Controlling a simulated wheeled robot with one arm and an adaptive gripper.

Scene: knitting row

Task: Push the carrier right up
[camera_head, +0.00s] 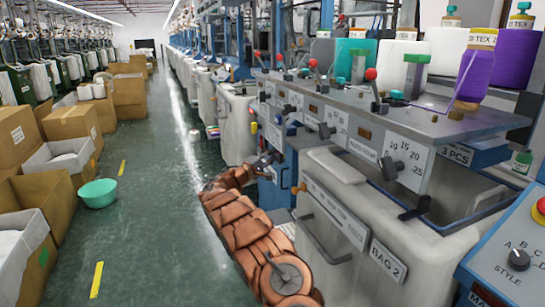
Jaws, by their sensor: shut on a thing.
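My gripper (267,161) is at the end of my copper-coloured arm, against the blue front of the nearest knitting machine (435,119). It is small and dark in this view, and it is shut on a dark handle-like part there. The gripper hides most of that part, so I cannot tell for sure whether it is the carrier. Several black knobs and levers sit on the machine's front panel above, one at the scale plate (390,167). Levers with red knobs (370,75) stand on the top.
A grey bin marked BAG 2 (388,262) stands close right of my arm. A control box (515,255) is at the lower right. Yarn cones (475,70) stand on the machine top. Cardboard boxes (70,123) and a green basin (98,193) line the left. The aisle floor between is clear.

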